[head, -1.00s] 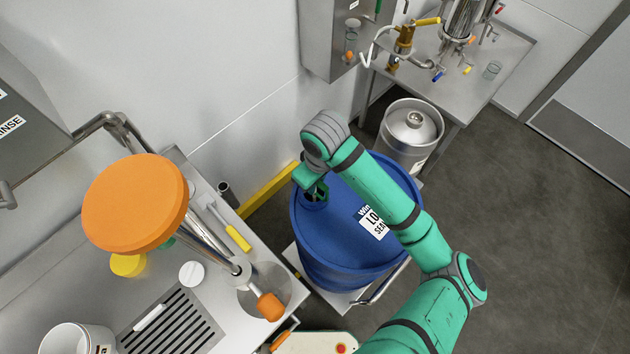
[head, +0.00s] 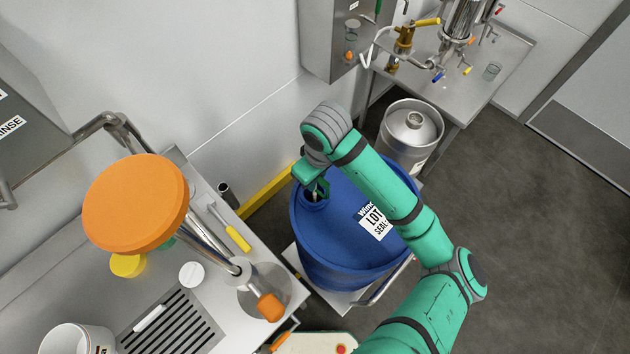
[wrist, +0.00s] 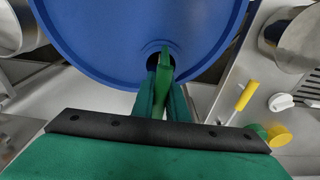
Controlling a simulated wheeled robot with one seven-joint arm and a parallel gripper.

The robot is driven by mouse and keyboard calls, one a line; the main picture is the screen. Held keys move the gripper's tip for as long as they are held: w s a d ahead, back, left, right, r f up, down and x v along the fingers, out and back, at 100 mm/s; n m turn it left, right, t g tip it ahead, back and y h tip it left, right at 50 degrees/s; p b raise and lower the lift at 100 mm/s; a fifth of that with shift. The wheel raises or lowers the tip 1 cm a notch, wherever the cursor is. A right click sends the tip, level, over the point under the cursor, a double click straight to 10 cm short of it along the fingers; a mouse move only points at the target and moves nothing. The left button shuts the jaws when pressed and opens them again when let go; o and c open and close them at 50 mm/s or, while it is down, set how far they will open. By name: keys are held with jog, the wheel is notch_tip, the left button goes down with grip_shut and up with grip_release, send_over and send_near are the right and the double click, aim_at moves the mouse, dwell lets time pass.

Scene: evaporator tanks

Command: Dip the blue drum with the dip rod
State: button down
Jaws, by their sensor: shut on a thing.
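The blue drum (head: 340,250) stands upright with a white lot label on its top. Its small opening (head: 314,203) is near the left rim. My gripper (head: 316,190) is just above that opening. In the wrist view my gripper (wrist: 162,95) has its fingers close together on the green upper part of the dip rod (wrist: 164,68). The rod points toward the drum's dark opening in the wrist view. Its lower part is hidden, so how deep it reaches cannot be seen. The drum also fills the top of the wrist view (wrist: 90,40).
A steel bench (head: 75,285) at left holds an orange round-topped stand (head: 135,203), a yellow-handled tool (head: 236,236) and a white cup (head: 75,340). A steel keg (head: 411,135) stands behind the drum. A steel table (head: 505,60) is at back right. The floor at right is clear.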

jog(key=shift+w+r, duration=0.2)
jog(key=shift+r, duration=3.3)
jog(key=shift+a+r, duration=0.15)
jog(key=shift+r, duration=0.1)
jog(key=shift+s+r, duration=0.15)
jog(key=shift+r, duration=1.1)
notch_tip(320, 180, up, 13)
jog(key=shift+f, duration=0.1)
